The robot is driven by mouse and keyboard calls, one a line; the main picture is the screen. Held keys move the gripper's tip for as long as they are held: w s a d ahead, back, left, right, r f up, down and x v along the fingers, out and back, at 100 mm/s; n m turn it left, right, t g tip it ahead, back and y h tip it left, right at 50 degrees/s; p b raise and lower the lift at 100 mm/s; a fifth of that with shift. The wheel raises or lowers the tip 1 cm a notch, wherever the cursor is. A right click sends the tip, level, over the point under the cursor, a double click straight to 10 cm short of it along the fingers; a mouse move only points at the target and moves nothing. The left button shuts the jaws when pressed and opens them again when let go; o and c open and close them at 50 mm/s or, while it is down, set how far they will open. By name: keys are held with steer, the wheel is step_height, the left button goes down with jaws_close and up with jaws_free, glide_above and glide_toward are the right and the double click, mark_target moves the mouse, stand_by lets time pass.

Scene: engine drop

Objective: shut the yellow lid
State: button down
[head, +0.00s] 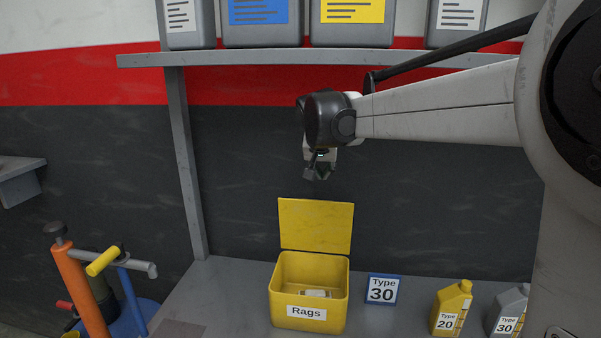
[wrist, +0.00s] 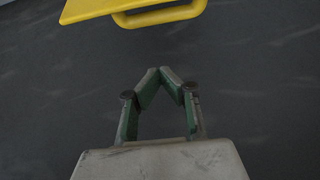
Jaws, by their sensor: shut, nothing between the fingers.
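The yellow lid (head: 316,226) stands open and upright at the back of the yellow box (head: 309,318), which has a "Rags" label on its front. A small whitish item (head: 316,293) lies inside the box. My gripper (head: 318,176) is shut and empty, above the lid and apart from it in the head view. In the wrist view my gripper (wrist: 166,72) points towards the dark wall. A yellow edge with a loop handle, seemingly the lid (wrist: 100,8), shows at the top of the wrist view, beyond the fingertips.
A yellow bottle (head: 451,308) and a grey bottle (head: 507,311) stand further right. A shelf (head: 250,59) with large canisters is above. An orange-handled device (head: 85,290) stands at left.

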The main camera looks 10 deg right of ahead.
mark_target(316, 222)
steer(key=x, duration=0.7)
steer(key=s, duration=0.1)
steer(key=s+a, duration=0.1)
steer(key=s+f+p, duration=0.1)
steer(key=shift+s+a, duration=0.25)
steer(key=shift+s, duration=0.1)
steer(key=shift+s, duration=0.2)
